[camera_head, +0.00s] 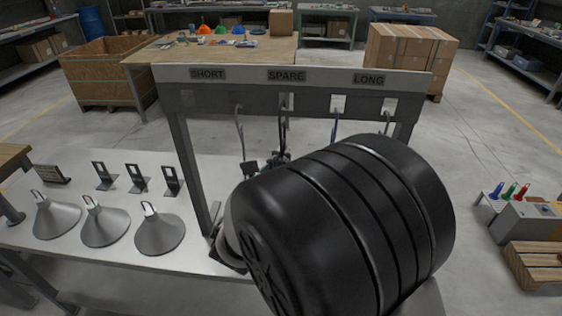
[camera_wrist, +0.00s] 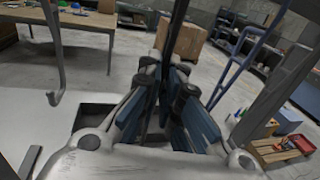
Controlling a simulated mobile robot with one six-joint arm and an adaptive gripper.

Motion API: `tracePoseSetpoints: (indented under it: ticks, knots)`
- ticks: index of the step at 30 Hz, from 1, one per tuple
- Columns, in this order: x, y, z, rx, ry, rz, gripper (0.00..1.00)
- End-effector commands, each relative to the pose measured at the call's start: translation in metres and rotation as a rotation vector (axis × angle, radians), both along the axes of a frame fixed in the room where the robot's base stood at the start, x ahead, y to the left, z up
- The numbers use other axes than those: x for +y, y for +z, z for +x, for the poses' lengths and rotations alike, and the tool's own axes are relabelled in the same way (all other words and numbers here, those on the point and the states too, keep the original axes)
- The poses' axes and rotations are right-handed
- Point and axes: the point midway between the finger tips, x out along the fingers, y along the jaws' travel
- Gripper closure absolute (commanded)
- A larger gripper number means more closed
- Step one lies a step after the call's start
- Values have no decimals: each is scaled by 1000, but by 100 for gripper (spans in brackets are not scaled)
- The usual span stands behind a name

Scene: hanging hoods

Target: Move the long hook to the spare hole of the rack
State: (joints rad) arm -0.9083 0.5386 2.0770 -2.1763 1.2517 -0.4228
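The rack (camera_head: 350,77) has a top beam marked SHORT, SPARE and LONG. A dark hook (camera_head: 282,125), which I take for the long hook, hangs upright below the SPARE sign, its top close to the pale square there. I cannot tell whether it sits in the hole. My gripper (camera_head: 278,160) is around its lower part, largely hidden by my arm. In the wrist view the blue-padded fingers (camera_wrist: 168,82) appear shut on the dark hook shaft (camera_wrist: 176,28). Other hooks hang at the left (camera_head: 239,125), right of SPARE (camera_head: 335,122) and below LONG (camera_head: 387,120).
The white table (camera_head: 110,245) carries three grey cone hoods (camera_head: 105,225) and several small dark hooked pieces at the left. The rack's left post (camera_head: 187,160) stands close to my arm. A neighbouring hook (camera_wrist: 55,60) hangs left of my fingers in the wrist view.

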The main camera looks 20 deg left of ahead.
Motion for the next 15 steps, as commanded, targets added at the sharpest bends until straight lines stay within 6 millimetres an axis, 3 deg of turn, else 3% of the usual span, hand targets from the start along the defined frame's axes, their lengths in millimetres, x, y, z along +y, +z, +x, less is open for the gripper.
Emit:
tracePoseSetpoints:
  ticks: [15]
  knots:
    - [1, 1, 12, -2, 0, 2, 100]
